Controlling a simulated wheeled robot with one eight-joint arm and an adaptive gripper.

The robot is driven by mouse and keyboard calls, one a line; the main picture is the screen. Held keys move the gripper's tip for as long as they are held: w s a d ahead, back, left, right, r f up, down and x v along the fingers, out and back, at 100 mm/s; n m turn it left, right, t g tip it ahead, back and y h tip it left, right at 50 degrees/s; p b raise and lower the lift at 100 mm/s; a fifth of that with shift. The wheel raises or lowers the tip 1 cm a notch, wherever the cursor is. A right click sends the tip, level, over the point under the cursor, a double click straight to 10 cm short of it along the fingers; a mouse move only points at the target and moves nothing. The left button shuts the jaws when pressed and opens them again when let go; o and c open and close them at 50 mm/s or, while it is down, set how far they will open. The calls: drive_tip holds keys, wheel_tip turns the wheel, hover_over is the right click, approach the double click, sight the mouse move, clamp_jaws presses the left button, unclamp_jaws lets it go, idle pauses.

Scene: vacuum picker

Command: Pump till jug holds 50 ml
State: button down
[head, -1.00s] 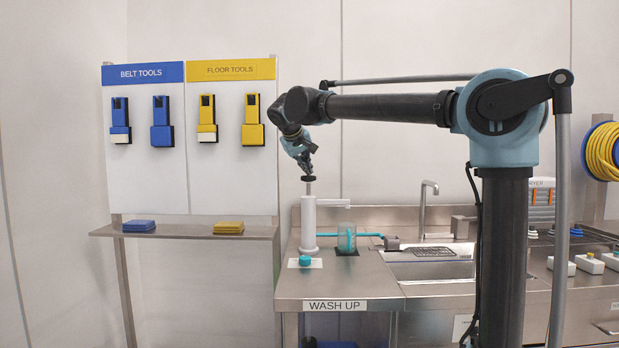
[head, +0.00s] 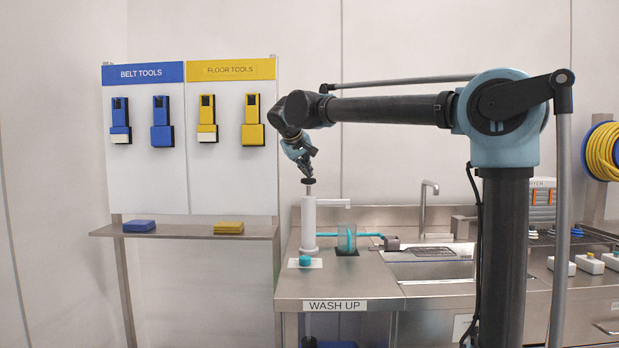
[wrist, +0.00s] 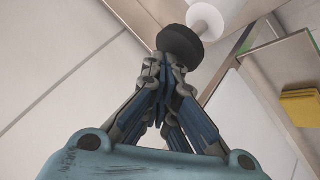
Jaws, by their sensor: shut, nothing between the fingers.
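The white pump (head: 309,225) stands upright on the left end of the steel counter, with a black knob (head: 308,181) on top and a spout pointing right. The clear jug (head: 347,240), with teal parts, stands on a dark pad under the spout's end. Its liquid level is too small to read. My gripper (head: 309,173) is shut and empty, pointing down with its fingertips at the knob. In the wrist view the closed fingertips (wrist: 163,62) meet the edge of the black knob (wrist: 180,45); I cannot tell whether they press on it.
A sink (head: 432,270) and faucet (head: 428,205) lie to the right. A tool board (head: 190,175) and shelf (head: 185,231) stand at the left.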

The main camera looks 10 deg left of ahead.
drive_tip(key=shift+f, duration=0.95)
idle(1.0)
idle(0.3)
drive_tip(key=shift+r, duration=2.5)
wheel_tip(320, 180, up, 5)
drive_tip(key=shift+r, duration=0.1)
